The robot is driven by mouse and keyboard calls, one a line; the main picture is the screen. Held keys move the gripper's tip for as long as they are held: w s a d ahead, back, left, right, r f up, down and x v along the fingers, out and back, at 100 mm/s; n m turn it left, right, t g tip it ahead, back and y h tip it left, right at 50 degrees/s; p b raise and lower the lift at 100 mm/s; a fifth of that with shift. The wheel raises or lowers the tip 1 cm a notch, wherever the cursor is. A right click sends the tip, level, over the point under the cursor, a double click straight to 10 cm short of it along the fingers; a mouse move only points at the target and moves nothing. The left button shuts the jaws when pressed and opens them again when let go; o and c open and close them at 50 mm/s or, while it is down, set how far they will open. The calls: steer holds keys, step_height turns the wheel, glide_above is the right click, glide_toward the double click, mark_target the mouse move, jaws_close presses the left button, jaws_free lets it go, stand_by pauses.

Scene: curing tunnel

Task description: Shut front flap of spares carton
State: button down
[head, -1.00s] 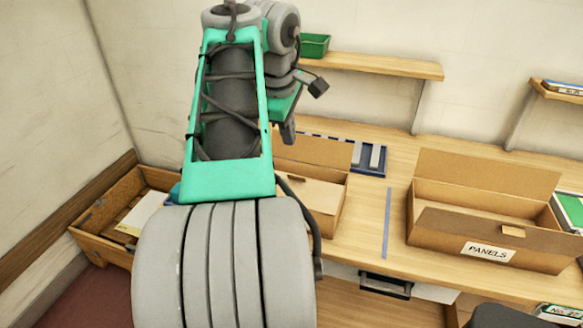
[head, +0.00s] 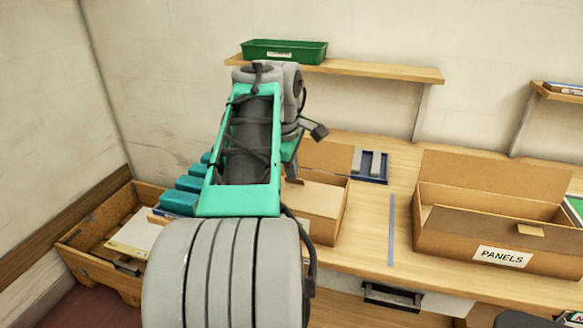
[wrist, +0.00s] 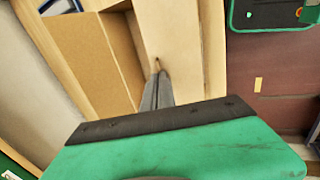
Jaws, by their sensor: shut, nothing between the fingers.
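An open brown carton (head: 330,212) stands on the bench behind my arm in the head view. Its back flap (head: 326,156) stands up and a pale panel lies across its top. My arm hides its left part and any label, so I cannot read whether it is the spares carton. In the wrist view my gripper (wrist: 157,73) is shut and empty, its fingertips over a pale cardboard panel (wrist: 182,40). I cannot tell whether they touch it. A darker brown flap (wrist: 112,55) shows left of the fingers.
A carton labelled PANELS (head: 460,240) stands open at the right of the bench. A blue tray (head: 371,181) with grey pieces lies behind. A green bin (head: 284,56) sits on the shelf. A wooden crate (head: 85,262) stands at the left.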

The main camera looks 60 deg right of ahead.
steer(key=shift+r, duration=0.1)
steer(key=shift+d+r+y+p, duration=0.15)
steer(key=shift+y+p, duration=0.15)
steer(key=shift+p, duration=0.55)
steer(key=d+y+p, duration=0.1)
steer(key=p, duration=0.2)
steer(key=shift+d+f+y+p, duration=0.3)
steer(key=shift+f+y+p, duration=0.45)
steer(key=shift+p, duration=0.5)
steer(key=shift+w+d+f, duration=0.1)
steer(key=shift+d+f, duration=0.1)
steer(key=shift+f, duration=0.45)
steer(key=shift+r, duration=0.1)
steer(key=shift+r+p, duration=0.85)
steer(key=shift+p, duration=0.15)
